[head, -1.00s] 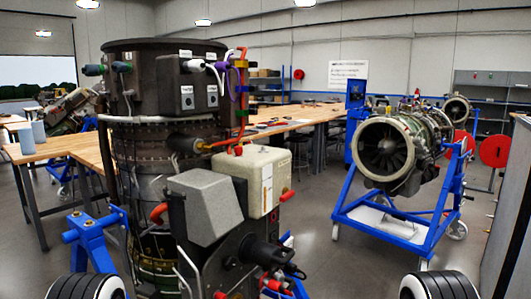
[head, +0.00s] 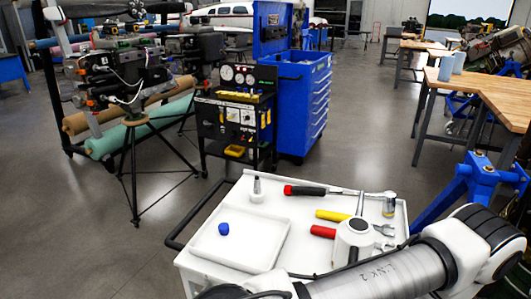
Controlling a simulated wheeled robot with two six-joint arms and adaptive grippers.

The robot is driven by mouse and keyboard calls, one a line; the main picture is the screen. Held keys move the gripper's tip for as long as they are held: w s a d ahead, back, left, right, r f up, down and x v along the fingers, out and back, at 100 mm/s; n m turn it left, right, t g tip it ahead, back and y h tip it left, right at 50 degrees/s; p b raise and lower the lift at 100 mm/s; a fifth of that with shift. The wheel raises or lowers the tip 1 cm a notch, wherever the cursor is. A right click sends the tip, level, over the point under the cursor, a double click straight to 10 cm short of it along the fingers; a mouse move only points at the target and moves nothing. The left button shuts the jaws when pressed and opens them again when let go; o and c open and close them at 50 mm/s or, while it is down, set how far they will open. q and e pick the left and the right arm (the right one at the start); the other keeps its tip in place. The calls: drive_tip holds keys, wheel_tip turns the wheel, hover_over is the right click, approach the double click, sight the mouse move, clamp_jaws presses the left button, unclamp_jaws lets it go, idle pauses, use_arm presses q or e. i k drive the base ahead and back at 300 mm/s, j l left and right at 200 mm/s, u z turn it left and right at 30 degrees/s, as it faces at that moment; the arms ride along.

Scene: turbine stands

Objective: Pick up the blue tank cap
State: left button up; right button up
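The blue tank cap (head: 224,228) is a small blue piece lying in the shallow white tray (head: 272,241) at the left side of a white cart top. Nothing covers it in the head view. Neither of my grippers shows. A white and grey link of my own arm crosses the bottom right, in front of the cart's near right part, and hides some of it.
The white cart (head: 410,208) has a black handle (head: 172,244). Screwdrivers with red (head: 322,232) and yellow (head: 332,215) handles, a ratchet (head: 305,190) and a metal socket (head: 256,190) lie or stand on it. A blue stand (head: 470,180) is at right.

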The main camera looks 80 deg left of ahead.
sight(224, 227)
drive_tip(key=u, duration=2.75)
